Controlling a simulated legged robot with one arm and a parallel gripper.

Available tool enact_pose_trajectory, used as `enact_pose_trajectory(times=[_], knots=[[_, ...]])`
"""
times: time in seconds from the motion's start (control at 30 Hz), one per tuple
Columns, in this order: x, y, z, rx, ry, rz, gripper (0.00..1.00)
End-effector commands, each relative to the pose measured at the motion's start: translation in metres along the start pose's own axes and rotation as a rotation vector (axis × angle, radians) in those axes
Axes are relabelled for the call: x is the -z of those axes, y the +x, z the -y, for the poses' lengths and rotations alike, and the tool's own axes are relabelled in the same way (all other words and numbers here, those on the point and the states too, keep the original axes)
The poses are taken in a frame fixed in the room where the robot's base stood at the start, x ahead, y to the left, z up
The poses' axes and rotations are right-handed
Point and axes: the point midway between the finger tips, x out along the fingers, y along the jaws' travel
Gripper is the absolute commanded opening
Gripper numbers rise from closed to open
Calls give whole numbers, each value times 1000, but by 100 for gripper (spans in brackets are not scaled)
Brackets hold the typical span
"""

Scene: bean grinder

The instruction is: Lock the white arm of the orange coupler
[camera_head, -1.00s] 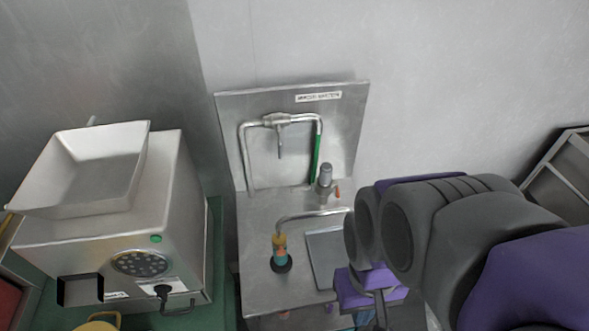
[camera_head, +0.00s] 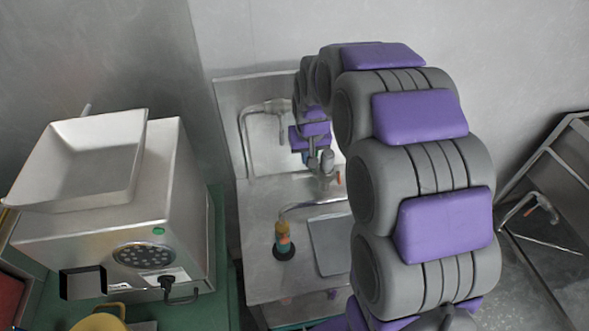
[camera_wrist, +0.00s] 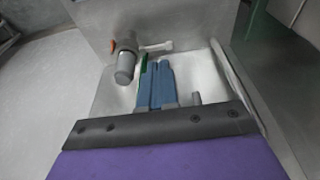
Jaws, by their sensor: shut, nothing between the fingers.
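An orange-and-yellow fitting (camera_head: 283,238), probably the coupler, stands on a black round base on the steel counter, at the end of a curved metal pipe. Its white arm cannot be made out. A small orange part (camera_head: 338,178) also shows beside the grey cylinder (camera_head: 327,160) further back; in the wrist view, orange (camera_wrist: 112,46) shows beside this cylinder (camera_wrist: 125,66). A pale bar (camera_wrist: 156,46) extends right of it. My gripper (camera_head: 312,160) is near the cylinder, in front of the back panel. In the wrist view its blue fingers (camera_wrist: 158,66) are together and empty.
The steel back panel (camera_head: 228,105) carries a bent pipe (camera_head: 243,125). A metal grinder box (camera_head: 185,215) with a tray hopper (camera_head: 85,155) stands at left. My arm hides the counter's right side. A metal frame (camera_head: 545,150) stands at right.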

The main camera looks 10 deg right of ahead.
Motion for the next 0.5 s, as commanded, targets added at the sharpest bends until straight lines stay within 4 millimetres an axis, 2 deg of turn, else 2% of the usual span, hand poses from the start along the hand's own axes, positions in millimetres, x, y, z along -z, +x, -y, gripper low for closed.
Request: enact_pose_trajectory(times=[0.03, 0.2, 0.5], knots=[[10, 12, 0, 0, 0, -6, 0], [39, 31, -1, -1, 1, -50, 0], [49, 45, -1, -1, 1, -63, 0]])
